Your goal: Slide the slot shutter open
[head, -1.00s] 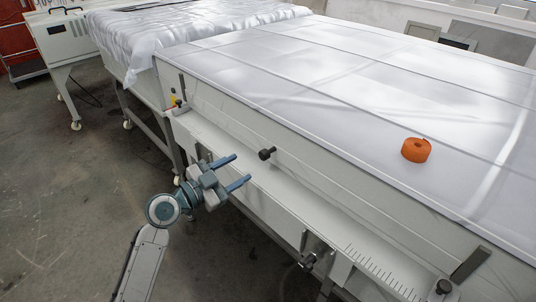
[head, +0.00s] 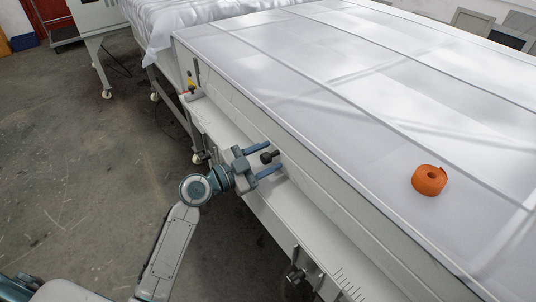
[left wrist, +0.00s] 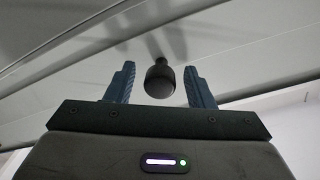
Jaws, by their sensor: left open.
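The slot shutter (head: 318,198) is the long pale panel along the front side of the processor, above a ledge. A black knob (head: 268,157) stands out from it. My left gripper (head: 264,159) is open, with its two blue fingers on either side of the knob. In the left wrist view the knob (left wrist: 159,80) sits between the spread fingertips (left wrist: 159,84), with a gap on both sides, so the fingers do not touch it. My right gripper is not in view.
An orange tape roll (head: 429,180) lies on the processor's pale top (head: 350,110). Below the ledge is another dark knob (head: 294,275). Open floor (head: 80,180) lies to the left.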

